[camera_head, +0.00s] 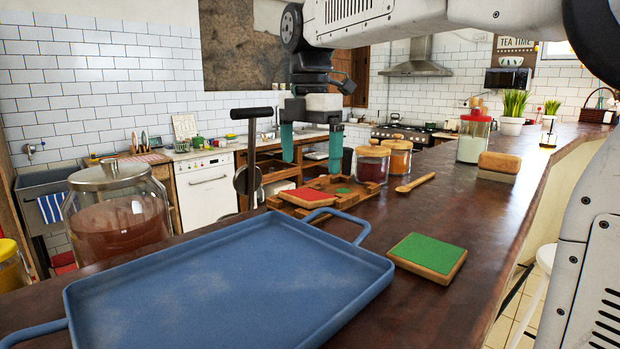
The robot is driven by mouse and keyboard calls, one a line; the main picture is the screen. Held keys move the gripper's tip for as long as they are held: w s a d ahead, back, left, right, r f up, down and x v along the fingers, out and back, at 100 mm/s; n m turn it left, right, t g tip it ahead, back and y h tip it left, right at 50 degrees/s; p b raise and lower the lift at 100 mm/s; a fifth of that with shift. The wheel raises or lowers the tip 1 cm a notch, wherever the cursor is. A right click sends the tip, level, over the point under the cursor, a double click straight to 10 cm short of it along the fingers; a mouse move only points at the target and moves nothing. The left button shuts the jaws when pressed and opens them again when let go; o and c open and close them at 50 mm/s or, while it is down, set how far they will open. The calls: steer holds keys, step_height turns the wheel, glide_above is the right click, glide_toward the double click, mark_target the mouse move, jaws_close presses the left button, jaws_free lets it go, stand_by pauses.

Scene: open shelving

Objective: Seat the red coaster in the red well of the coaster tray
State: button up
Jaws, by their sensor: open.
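The red coaster (309,195), a wooden square with a red top, is at the near left part of the wooden coaster tray (347,202). It looks a little higher than the tray's rim and covers that part, so the red well does not show. I cannot tell whether it lies flat or tilted on the rim. A green well (343,190) shows in the tray to the right of the coaster. My gripper (311,162) is open and empty, its teal fingers pointing down above and behind the red coaster, apart from it.
A green coaster (428,254) lies on the counter at right, beside a blue tray (225,285) with raised handles. Jars (372,165), a wooden spoon (415,183) and a black T-handled tool (251,150) stand or lie around the coaster tray. A large jar (117,215) is at left.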

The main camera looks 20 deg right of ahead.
steer(key=shift+r, duration=2.7)
